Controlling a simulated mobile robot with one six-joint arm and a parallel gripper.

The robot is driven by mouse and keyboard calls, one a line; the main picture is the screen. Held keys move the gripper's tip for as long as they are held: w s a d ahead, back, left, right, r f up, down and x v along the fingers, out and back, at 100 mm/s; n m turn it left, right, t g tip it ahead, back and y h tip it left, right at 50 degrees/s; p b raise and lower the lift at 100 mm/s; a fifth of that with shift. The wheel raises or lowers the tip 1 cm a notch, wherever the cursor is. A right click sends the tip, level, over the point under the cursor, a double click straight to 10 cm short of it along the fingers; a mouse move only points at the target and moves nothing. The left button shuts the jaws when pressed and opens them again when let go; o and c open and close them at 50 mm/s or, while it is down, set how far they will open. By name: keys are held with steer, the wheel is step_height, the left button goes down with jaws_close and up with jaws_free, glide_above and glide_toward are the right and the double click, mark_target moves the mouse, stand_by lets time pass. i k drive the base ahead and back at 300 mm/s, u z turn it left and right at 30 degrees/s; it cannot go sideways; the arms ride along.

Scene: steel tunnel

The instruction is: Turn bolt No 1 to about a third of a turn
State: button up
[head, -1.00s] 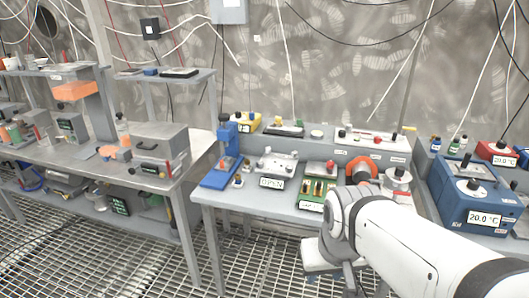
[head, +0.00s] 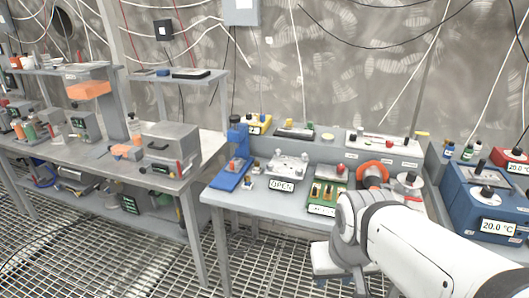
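A light grey plate fixture (head: 289,164) with small bolt-like knobs stands on the middle bench, behind a small sign that seems to read OPEN (head: 282,185). The knobs are too small to tell which, if any, is bolt No 1 or how far it is turned. My white arm comes in from the lower right, in front of the bench's right part. My gripper's fingers do not show, so I cannot see whether they hold anything. Nothing of my arm is seen touching the plate fixture.
A blue press (head: 236,158) stands left of the fixture. A green board (head: 327,191) and an orange ring-shaped part (head: 370,170) are to its right. A blue temperature box (head: 487,200) reads 20.0 °C at far right. Grated floor lies open in front of the benches.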

mark_target(270, 166)
steer(key=z, duration=0.1)
steer(key=k, duration=0.5)
steer(key=u, duration=0.55)
steer(key=i, duration=1.7)
steer(key=z, duration=0.55)
